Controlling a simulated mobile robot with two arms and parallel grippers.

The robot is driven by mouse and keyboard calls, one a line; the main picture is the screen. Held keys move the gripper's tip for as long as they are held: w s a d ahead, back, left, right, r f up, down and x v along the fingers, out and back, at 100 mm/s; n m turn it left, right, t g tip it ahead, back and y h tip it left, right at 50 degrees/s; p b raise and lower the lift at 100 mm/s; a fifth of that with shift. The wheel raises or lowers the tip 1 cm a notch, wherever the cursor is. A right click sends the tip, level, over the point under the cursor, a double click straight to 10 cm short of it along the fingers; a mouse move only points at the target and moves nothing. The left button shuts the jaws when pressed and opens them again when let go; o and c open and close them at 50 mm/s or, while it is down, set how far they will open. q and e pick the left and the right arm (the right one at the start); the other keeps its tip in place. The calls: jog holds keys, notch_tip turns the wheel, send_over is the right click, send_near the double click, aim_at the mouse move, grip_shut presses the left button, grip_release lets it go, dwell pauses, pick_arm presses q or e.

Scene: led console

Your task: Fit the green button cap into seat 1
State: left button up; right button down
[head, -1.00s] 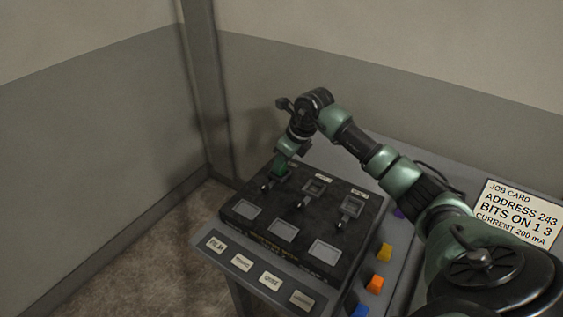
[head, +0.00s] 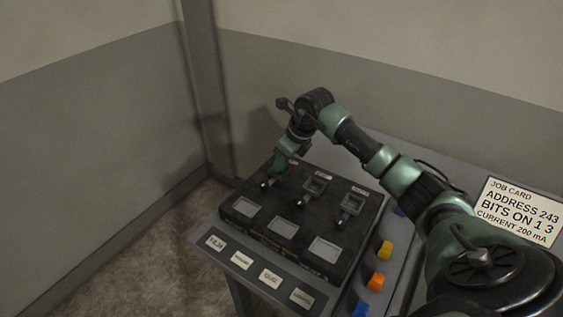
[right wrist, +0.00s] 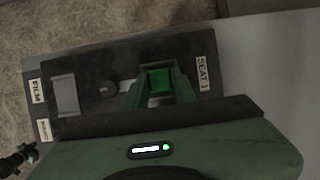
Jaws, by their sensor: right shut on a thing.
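My right gripper (head: 280,168) is at the back left of the dark console panel (head: 240,213), over the place labelled SEAT 1 (right wrist: 203,72). It is shut on the green button cap (right wrist: 160,87), which shows between its green fingers in the right wrist view. The fingers and cap hide the seat opening, so I cannot tell whether the cap is above the seat or inside it. My left gripper is not in view.
Two square open seats, the middle one (head: 315,186) and the right one (head: 352,203), have small levers in front. Pale windows (head: 284,228) line the panel's front. Yellow (head: 385,250), orange (head: 375,282) and blue (head: 361,310) pieces lie to the right.

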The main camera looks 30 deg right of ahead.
jog(key=c, duration=1.1)
grip_release()
jog(key=shift+s+f, duration=0.1)
jog(key=shift+f, duration=0.05)
jog(key=shift+o, duration=0.2)
jog(key=b+v, duration=0.2)
jog(key=v, duration=0.6)
jog(key=shift+d, duration=0.1)
